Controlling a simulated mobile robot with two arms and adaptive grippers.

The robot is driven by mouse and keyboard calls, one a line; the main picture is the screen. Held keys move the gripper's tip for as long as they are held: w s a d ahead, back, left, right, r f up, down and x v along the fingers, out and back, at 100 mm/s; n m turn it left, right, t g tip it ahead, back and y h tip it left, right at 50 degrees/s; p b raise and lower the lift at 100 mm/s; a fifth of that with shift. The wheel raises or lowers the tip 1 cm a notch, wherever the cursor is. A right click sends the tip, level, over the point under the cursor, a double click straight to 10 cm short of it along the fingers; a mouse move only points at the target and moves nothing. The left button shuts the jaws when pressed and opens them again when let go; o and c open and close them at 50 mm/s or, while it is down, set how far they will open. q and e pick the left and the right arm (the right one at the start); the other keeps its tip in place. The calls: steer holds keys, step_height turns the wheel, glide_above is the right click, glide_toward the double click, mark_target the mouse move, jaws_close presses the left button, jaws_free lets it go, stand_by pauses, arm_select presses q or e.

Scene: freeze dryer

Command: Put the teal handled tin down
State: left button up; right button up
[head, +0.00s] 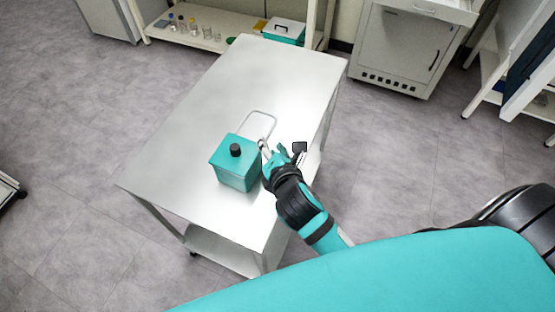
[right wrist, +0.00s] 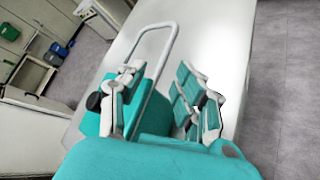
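The teal tin (head: 231,173) has a black round knob on its lid and a pale loop handle (head: 262,113). It appears to stand upright on the metal table, near the table's front part. My right gripper (head: 279,152) is at the tin's right side. In the right wrist view the fingers of my right gripper (right wrist: 162,80) are spread apart. One side of the handle (right wrist: 151,98) runs between them, with a clear gap to the right finger. The tin (right wrist: 90,124) is partly hidden there behind the left finger and my wrist. My left gripper is not in view.
The metal table top (head: 200,110) is bare around and behind the tin. A low shelf (head: 190,42) at the back holds small bottles and another teal box (head: 284,32). A grey-white cabinet (head: 403,50) stands behind the table on the right.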

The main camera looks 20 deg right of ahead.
steer(key=d+b+v, duration=0.1)
steer(key=v, duration=0.7)
steer(key=shift+s+a+r, duration=0.2)
steer(key=shift+s+a, duration=0.2)
steer(key=shift+a, duration=0.15)
